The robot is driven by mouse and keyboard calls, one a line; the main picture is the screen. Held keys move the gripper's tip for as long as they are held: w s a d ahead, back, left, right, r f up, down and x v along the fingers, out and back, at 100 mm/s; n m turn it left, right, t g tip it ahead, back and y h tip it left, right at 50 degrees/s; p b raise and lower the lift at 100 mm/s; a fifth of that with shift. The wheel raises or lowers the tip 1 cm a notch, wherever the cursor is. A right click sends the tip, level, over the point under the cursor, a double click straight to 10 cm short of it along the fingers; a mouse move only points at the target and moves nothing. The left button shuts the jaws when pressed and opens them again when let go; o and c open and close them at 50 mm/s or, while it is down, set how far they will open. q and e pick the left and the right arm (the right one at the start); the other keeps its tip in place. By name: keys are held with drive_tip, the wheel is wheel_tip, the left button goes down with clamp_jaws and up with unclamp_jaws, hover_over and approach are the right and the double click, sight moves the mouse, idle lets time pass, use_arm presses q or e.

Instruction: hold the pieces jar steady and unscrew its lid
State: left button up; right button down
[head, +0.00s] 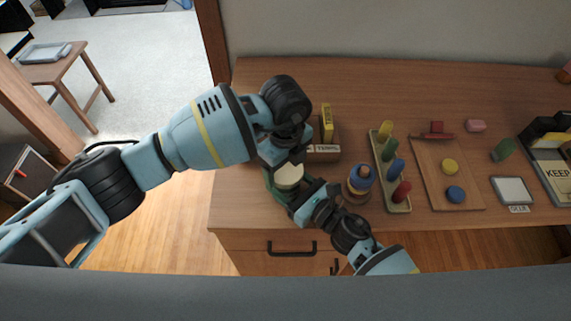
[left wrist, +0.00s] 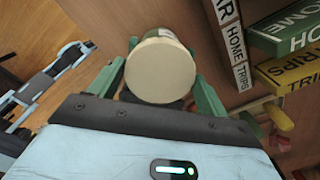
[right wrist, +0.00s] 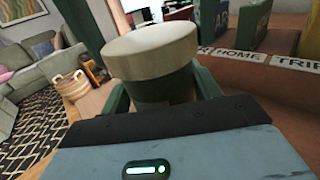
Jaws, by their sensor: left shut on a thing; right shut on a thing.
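The pieces jar has a dark green body (right wrist: 165,88) and a wide cream lid (right wrist: 150,48). The lid sits on top of the body, and its round face (left wrist: 160,72) fills the middle of the left wrist view. In the head view the lid (head: 289,175) shows between my two grippers at the table's front edge. My left gripper (left wrist: 161,50) comes from above, with its green fingers on either side of the lid, shut on it. My right gripper (right wrist: 163,92) comes from the front, shut around the body. Whether the lid has turned cannot be told.
A wooden board (head: 430,180) with coloured pieces lies farther right. The table's back left (head: 265,80) is clear.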

sight(285, 169)
use_arm(q)
drive_tip(key=shift+r, duration=0.35)
idle(0.6)
drive_tip(key=shift+r, duration=0.75)
drive_tip(key=shift+r, duration=0.1)
drive_tip(key=shift+r, duration=1.95)
use_arm(e)
drive_tip(key=shift+c, duration=1.3)
unclamp_jaws()
use_arm(q)
drive_tip(key=shift+g, duration=0.3)
drive_tip(key=f, duration=0.1)
drive_tip(key=f+b, duration=0.1)
drive_tip(key=f, duration=0.2)
drive_tip(key=shift+s+b, duration=0.25)
drive_tip(key=shift+b, duration=0.1)
use_arm(e)
drive_tip(key=v, duration=1.1)
drive_tip(key=shift+f, duration=0.1)
use_arm(q)
drive_tip(key=shift+f, duration=0.2)
use_arm(e)
drive_tip(key=shift+s+d, duration=0.35)
drive_tip(key=shift+d, duration=0.05)
